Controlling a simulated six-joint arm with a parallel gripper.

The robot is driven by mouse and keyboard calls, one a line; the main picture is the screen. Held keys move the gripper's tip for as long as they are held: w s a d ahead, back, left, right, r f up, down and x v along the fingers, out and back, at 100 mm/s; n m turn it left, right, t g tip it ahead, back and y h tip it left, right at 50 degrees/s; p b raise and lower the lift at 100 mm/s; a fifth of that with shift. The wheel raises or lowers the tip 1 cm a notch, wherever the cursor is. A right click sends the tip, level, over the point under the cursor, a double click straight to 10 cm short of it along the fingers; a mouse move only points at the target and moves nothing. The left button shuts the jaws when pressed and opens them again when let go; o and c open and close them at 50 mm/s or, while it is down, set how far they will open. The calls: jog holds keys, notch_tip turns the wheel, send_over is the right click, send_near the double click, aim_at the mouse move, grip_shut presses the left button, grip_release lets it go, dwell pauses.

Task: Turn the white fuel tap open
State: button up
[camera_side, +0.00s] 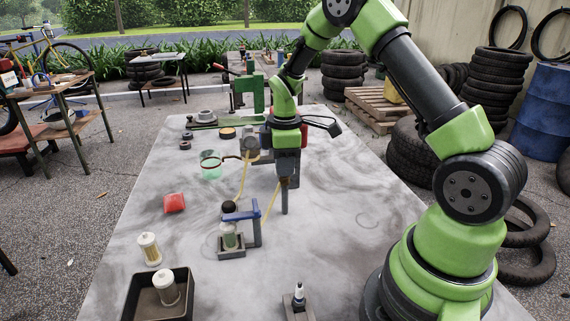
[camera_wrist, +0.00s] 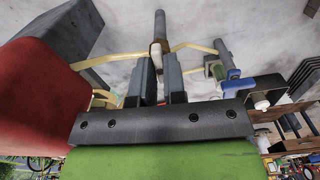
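The white fuel tap (camera_wrist: 156,49) shows in the wrist view, at the near end of a grey post (camera_wrist: 160,22), with a yellow hose running off to each side. My gripper (camera_wrist: 157,58) points at it, its two dark fingers standing apart with the tap at or just beyond the gap between their tips. I see no clear contact on the tap. In the side view my gripper (camera_side: 285,180) hangs above the middle of the table, and the post (camera_side: 284,200) shows below it. The tap itself is hidden there behind the gripper.
A blue clamp stand (camera_side: 243,215) with a jar stands in front of my gripper. A red cup (camera_side: 174,203), a filter (camera_side: 149,249) and a black tray (camera_side: 131,296) are at the left. In the wrist view a red body (camera_wrist: 40,100) is close at left. The table's right side is largely clear.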

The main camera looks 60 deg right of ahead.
jog(key=o, duration=0.4)
jog(key=shift+c, duration=0.2)
notch_tip(320, 180, up, 10)
dwell(0.4)
jog(key=s+a+r+m+t, duration=0.4)
jog(key=s+a+r+m, duration=0.2)
jog(key=s+a+r, duration=0.25)
jog(key=s+a+r+m+t+y, duration=0.1)
jog(key=s+a+m+t+y, duration=0.1)
jog(key=s+a+m, duration=0.3)
jog(key=s+m+t, duration=0.1)
jog(key=s, duration=0.3)
jog(key=shift+s+a+r, duration=0.3)
jog(key=shift+s, duration=0.1)
